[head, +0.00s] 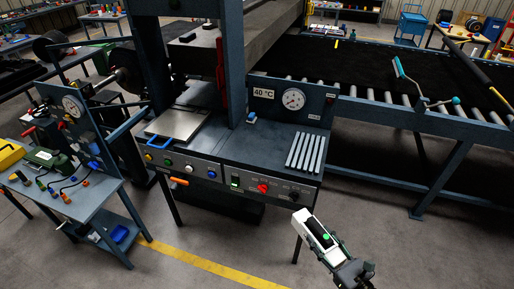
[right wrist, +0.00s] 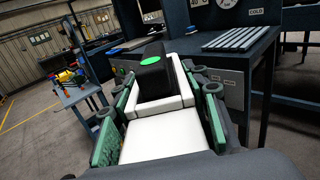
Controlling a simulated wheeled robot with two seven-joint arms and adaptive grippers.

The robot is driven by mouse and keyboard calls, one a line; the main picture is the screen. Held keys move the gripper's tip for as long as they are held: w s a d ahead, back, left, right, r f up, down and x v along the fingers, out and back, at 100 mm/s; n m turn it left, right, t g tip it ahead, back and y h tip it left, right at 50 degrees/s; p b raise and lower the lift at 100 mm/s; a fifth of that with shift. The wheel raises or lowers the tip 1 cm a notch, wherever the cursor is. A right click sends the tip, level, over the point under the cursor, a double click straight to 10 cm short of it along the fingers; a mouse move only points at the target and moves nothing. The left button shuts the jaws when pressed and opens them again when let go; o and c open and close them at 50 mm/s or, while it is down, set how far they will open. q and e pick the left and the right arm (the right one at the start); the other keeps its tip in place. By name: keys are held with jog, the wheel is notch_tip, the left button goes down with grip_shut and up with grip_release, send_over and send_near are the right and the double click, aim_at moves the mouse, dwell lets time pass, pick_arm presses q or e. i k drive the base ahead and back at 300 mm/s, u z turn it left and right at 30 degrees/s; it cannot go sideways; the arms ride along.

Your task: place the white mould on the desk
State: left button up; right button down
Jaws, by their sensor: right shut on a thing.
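The white mould (head: 304,222) has a black block with a green dot on it. My right gripper (head: 327,243) is shut on it and holds it in the air in front of the press, low at the right of centre. In the right wrist view the mould (right wrist: 165,142) lies between the green finger pads of my gripper (right wrist: 160,105). The desk-like top (head: 262,140) of the press, with a dial and a row of metal bars, stands just beyond. My left gripper is not in view.
A metal plate with a blue handle (head: 178,124) sits in the press. Buttons line the front panel (head: 215,175). A cluttered blue table (head: 75,203) stands at left, a roller conveyor (head: 440,122) at right. The desk top is bare left of the bars (head: 305,152).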

aim_at(252, 143)
jog(key=u, duration=0.55)
jog(key=i, duration=0.6)
jog(key=u, duration=0.75)
jog(key=i, duration=0.9)
jog(key=z, duration=0.55)
jog(key=i, duration=0.6)
jog(key=z, duration=1.05)
jog(key=i, duration=0.3)
jog(key=z, duration=2.85)
jog(key=k, duration=0.8)
jog(key=z, duration=0.1)
